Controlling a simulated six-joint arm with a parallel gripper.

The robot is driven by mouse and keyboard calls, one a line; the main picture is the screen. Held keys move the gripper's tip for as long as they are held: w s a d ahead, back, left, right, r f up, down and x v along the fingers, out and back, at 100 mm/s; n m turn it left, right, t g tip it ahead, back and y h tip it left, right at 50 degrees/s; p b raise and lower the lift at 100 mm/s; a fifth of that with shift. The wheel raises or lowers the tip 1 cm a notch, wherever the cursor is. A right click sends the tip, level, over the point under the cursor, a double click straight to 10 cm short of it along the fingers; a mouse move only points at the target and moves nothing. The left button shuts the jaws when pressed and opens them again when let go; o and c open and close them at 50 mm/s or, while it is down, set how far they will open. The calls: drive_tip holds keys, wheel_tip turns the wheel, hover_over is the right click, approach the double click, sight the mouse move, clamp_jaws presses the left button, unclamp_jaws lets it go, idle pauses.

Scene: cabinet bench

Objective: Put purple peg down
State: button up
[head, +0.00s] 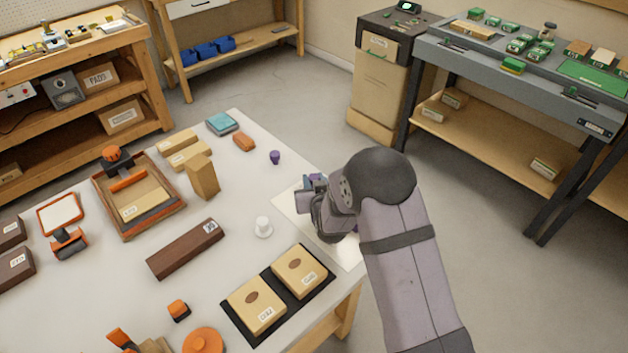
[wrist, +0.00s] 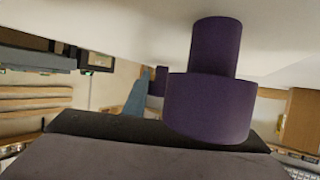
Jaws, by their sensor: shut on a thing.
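The purple peg (wrist: 210,105) is large in the wrist view, with a wide section and a narrower section against the white tabletop. My gripper (head: 318,207) is shut on it; the dark gripper body (wrist: 150,140) fills the bottom of the wrist view. In the head view my arm hides the held peg. The gripper is low over a pale rectangle (head: 290,212) at the table's right side. I cannot tell whether the peg touches the surface. A second small purple piece (head: 275,157) stands on the table beyond the gripper; a purple shape (wrist: 156,82) shows behind the held peg.
A black tray (head: 270,300) with two tan boxes lies nearer. A dark brown block (head: 185,248), tan blocks (head: 203,177) and an orange-edged wooden tray (head: 110,210) lie farther left.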

drive_tip(key=shift+f, duration=0.25)
drive_tip(key=o, duration=1)
drive_tip(key=shift+r, duration=0.2)
drive_tip(key=b+v, duration=0.1)
drive_tip(key=v, duration=1.1)
drive_tip(key=shift+d, duration=0.1)
